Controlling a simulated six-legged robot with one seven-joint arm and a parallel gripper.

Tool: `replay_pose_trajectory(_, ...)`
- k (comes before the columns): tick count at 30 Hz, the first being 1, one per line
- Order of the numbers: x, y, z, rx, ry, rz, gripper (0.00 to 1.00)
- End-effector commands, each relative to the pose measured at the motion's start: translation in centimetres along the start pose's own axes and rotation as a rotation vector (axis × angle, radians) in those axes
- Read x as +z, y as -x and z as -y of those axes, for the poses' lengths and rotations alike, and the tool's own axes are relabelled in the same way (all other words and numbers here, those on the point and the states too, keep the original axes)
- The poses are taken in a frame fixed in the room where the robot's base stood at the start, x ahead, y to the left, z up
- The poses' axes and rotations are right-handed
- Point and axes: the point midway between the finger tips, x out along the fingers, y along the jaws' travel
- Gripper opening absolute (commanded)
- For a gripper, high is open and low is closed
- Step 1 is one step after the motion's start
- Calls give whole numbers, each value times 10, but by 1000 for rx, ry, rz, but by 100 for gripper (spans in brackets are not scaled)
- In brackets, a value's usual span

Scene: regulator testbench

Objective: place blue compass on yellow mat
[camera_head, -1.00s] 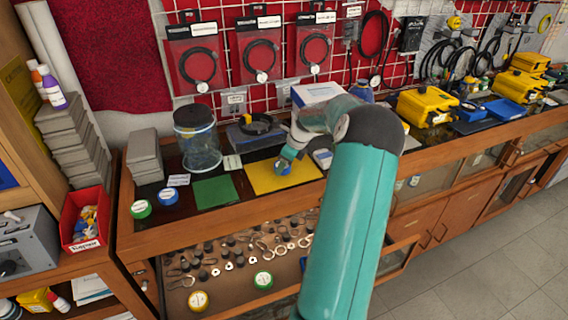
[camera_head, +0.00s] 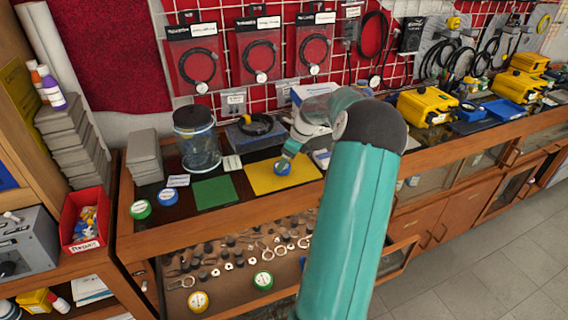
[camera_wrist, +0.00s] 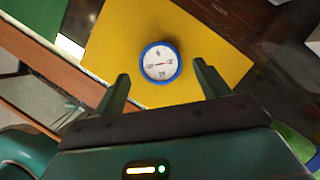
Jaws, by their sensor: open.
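In the head view my gripper (camera_head: 290,152) is just above and behind the compass; the fingertips are too small to tell apart there.
A green mat (camera_head: 214,192) lies left of the yellow one. Another blue round item (camera_head: 168,197) and a green one (camera_head: 140,209) sit at the counter's left. A glass jar (camera_head: 200,145) stands behind. An open drawer (camera_head: 235,285) with small parts is below.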

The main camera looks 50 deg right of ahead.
Motion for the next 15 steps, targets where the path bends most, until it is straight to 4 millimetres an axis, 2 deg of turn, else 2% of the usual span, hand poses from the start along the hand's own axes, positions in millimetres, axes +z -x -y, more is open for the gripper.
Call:
replay_pose_trajectory(3,0,29,1,-6,0,0,74)
replay_pose_trajectory(9,0,68,0,-3,0,0,74)
replay_pose_trajectory(15,0,86,0,-1,0,0,74)
